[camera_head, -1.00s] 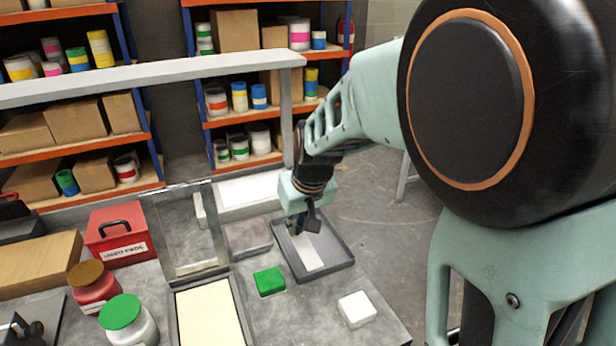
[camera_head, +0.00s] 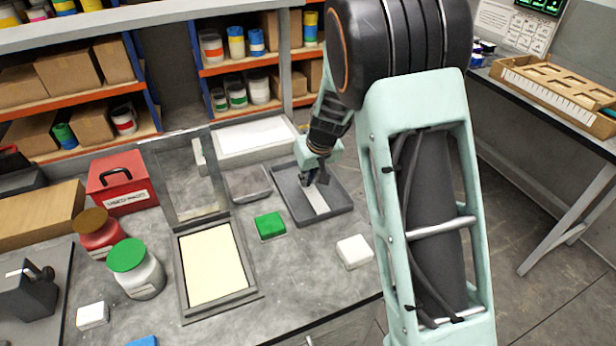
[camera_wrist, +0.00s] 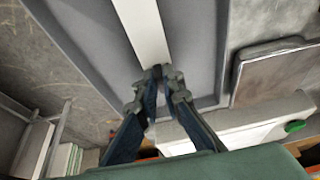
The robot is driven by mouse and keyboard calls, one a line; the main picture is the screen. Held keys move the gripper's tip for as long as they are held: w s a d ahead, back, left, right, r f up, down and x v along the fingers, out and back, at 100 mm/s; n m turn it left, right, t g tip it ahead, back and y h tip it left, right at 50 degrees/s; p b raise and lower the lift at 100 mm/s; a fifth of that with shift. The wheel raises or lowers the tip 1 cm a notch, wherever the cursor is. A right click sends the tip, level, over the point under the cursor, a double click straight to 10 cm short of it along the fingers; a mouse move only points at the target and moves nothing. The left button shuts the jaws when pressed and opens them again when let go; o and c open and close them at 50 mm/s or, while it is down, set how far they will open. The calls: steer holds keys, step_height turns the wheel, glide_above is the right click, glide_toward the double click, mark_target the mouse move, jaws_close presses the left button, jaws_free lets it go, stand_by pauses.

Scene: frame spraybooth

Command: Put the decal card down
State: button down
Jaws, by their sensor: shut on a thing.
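The decal card is a narrow white strip (camera_head: 317,200) over the floor of a dark grey shallow tray (camera_head: 345,212) on the bench. My gripper (camera_head: 318,178) is at the strip's far end, inside the tray's outline. In the wrist view my gripper (camera_wrist: 163,76) is shut on the end of the white decal card (camera_wrist: 143,28), which stretches away from the fingertips. The card looks flat and low, but I cannot tell whether it touches the tray floor.
A grey slab (camera_head: 248,183) lies left of the tray. A green block (camera_head: 270,225) and a white block (camera_head: 354,252) are nearer. A framed cream screen (camera_head: 212,265) with raised lid, jars and a red box (camera_head: 120,188) stand left. Bare bench shows between the blocks.

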mark_target(315, 197)
steer(key=shift+f, duration=0.1)
steer(key=shift+f, duration=0.15)
steer(key=c, duration=2.1)
jaws_free()
steer(key=shift+s+r, duration=0.1)
steer(key=shift+r, duration=0.45)
steer(key=v, duration=1.1)
steer(key=shift+s+d+r, duration=0.1)
steer(key=shift+s, duration=0.1)
